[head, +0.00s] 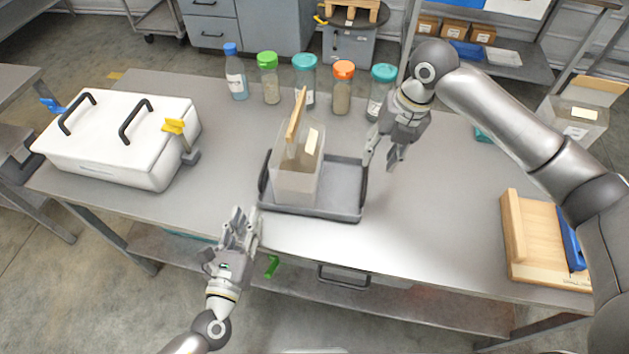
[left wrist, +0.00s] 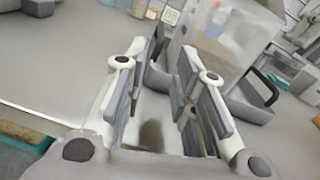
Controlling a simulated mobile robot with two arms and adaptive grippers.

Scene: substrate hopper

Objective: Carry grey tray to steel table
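The grey tray (head: 335,203) lies flat on a grey metal-topped table (head: 430,240), near its front edge. It has an upright dark handle at each end. A translucent bin (head: 298,178) with a white label and a wooden piece stands on it. My left gripper (head: 247,214) is open and empty, just in front of the tray's left end. In the left wrist view, its fingers (left wrist: 158,88) are spread, with the tray's near handle (left wrist: 155,62) just beyond them. My right gripper (head: 380,160) is open beside the tray's right handle (head: 364,183); contact is unclear.
A white lidded box (head: 120,140) with black handles stands on the left. Several capped bottles (head: 305,75) line the back. A wooden board (head: 540,240) with a blue item lies at the right. The table is clear between tray and board. Another metal surface (head: 25,85) shows at the far left.

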